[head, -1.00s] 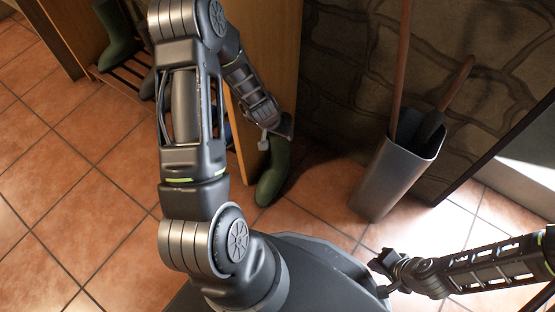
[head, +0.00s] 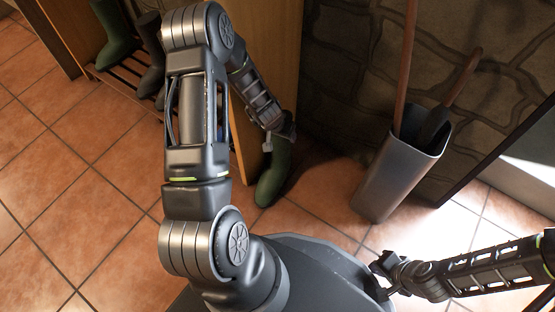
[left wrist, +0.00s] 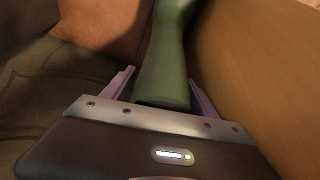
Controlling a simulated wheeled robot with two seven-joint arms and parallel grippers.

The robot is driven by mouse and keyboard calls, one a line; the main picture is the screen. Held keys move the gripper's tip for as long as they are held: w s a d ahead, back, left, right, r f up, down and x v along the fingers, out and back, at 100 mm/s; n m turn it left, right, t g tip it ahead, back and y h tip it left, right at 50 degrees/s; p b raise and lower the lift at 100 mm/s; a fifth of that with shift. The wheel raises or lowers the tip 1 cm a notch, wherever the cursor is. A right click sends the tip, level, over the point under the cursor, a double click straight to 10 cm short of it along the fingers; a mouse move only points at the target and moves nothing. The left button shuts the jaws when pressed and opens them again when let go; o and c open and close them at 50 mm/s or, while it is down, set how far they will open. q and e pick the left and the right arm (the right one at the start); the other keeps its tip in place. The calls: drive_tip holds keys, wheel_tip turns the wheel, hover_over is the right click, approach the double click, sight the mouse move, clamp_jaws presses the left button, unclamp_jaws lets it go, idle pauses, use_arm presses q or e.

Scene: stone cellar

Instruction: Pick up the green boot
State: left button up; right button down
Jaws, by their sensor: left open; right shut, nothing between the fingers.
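A green boot (head: 272,175) stands on the tiled floor beside the wooden cabinet's end panel. My left gripper (head: 280,136) is at the top of this boot, and my arm comes down to it from above. In the left wrist view the boot's shaft (left wrist: 165,75) lies between the two open fingers of the left gripper (left wrist: 163,88). I cannot tell whether either finger touches it. My right gripper (head: 382,270) is shut and empty at the lower right, well apart from the boot. Another green boot (head: 112,35) stands on the rack at the upper left.
A grey bin (head: 390,175) with long wooden handles stands right of the boot against the stone wall (head: 345,70). A dark boot (head: 151,55) is on the rack. Floor at left is clear.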

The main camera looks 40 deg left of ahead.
use_arm(q)
drive_tip(key=shift+c, duration=0.5)
clamp_jaws()
idle(0.5)
drive_tip(key=shift+r, duration=0.1)
